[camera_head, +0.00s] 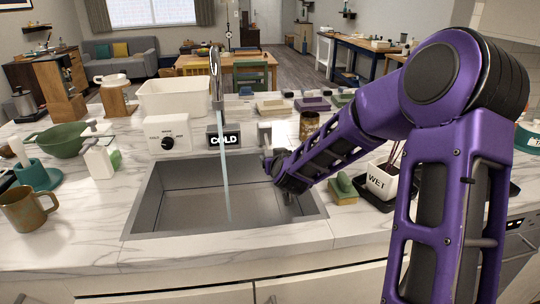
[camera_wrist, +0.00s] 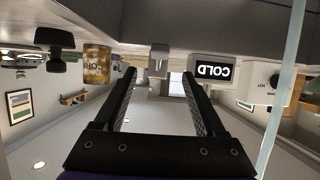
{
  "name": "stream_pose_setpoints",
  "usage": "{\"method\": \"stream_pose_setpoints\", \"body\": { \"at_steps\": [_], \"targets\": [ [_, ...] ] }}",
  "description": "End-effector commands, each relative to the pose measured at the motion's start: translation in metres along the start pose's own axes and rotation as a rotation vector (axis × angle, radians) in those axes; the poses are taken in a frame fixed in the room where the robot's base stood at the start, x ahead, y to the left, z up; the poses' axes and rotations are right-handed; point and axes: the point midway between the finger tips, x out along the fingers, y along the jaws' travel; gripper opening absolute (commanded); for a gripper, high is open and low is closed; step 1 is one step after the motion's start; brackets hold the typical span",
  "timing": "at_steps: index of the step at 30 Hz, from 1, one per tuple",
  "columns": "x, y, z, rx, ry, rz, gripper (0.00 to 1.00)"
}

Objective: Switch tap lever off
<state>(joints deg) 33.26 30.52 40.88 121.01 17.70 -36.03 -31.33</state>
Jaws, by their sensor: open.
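The tap (camera_head: 216,75) stands behind the sink, and a stream of water (camera_head: 224,160) falls from it into the basin. The stream also shows at the right of the wrist view (camera_wrist: 283,90). I cannot tell the gap or any contact. In the head view my wrist (camera_head: 288,178) is over the sink's right side and hides most of the fingers.
The steel sink (camera_head: 190,208) is set in a marble counter. A white dial box (camera_head: 168,133) stands left of the sign. A patterned can (camera_wrist: 97,64) stands near the fitting. A sponge with a green brush (camera_head: 343,188) and a WET holder (camera_head: 380,182) are right of the sink.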

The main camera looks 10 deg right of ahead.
Motion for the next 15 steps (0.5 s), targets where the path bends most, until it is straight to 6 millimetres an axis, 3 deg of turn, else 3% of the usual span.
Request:
{"method": "stream_pose_setpoints", "body": {
  "at_steps": [9,15],
  "targets": [
    [0.058,0.000,0.001,0.003,-0.002,-0.001,0.72],
    [0.083,0.000,0.001,0.002,-0.001,0.000,0.72]
  ]
}}
